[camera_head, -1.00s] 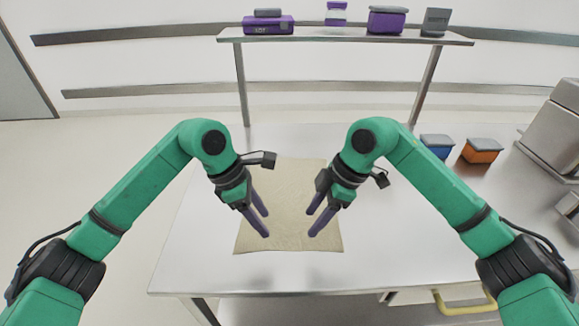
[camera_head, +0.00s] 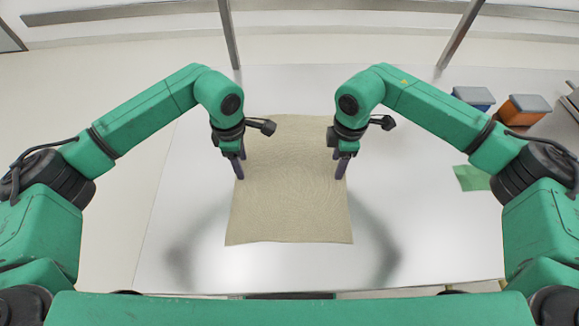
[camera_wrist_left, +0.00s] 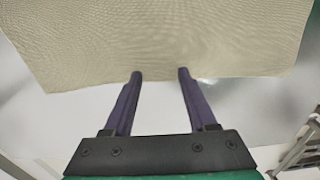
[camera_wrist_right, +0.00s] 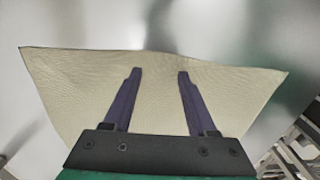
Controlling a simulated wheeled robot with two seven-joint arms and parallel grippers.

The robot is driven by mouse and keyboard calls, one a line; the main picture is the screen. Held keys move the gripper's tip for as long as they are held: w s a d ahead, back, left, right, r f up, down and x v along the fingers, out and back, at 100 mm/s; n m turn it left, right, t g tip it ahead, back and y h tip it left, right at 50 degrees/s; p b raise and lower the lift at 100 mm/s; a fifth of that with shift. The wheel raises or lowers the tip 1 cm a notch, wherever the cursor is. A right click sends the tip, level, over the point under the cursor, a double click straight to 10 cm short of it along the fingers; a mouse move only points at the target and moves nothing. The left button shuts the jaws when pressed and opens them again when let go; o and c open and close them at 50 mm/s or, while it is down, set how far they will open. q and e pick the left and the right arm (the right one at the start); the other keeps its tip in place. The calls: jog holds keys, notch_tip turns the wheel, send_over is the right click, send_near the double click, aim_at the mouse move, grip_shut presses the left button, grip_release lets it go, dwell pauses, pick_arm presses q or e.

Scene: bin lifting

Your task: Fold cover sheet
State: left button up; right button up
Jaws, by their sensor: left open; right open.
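The beige cover sheet (camera_head: 288,205) lies flat and spread out on the white table in the head view. It also shows in the left wrist view (camera_wrist_left: 160,35) and the right wrist view (camera_wrist_right: 150,90). My left gripper (camera_head: 240,172) is open and empty at the sheet's left edge, fingers pointing down. In the left wrist view its fingertips (camera_wrist_left: 160,73) overlap the sheet's edge. My right gripper (camera_head: 341,170) is open and empty at the sheet's right edge; its fingertips (camera_wrist_right: 155,72) appear over the sheet. I cannot tell whether either gripper touches the sheet.
A green cloth piece (camera_head: 472,178) lies at the right. A blue box (camera_head: 474,97) and an orange box (camera_head: 524,109) with grey lids stand at the back right. Shelf posts rise behind.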

pick_arm(q)
jog(key=shift+w+f, duration=0.15)
jog(key=shift+f, duration=0.2)
pick_arm(e)
jog(key=shift+w+f, duration=0.15)
jog(key=shift+f, duration=0.15)
pick_arm(q)
jog(key=shift+s, duration=0.2)
pick_arm(e)
jog(key=shift+s, duration=0.2)
pick_arm(q)
jog(key=shift+f+b, duration=0.2)
jog(key=shift+b, duration=0.1)
pick_arm(e)
jog(key=shift+f, duration=0.2)
pick_arm(q)
jog(key=shift+r, duration=0.1)
jog(key=c, duration=0.3)
pick_arm(e)
jog(key=shift+r, duration=0.1)
jog(key=c, duration=0.3)
pick_arm(q)
grip_shut()
pick_arm(e)
grip_shut()
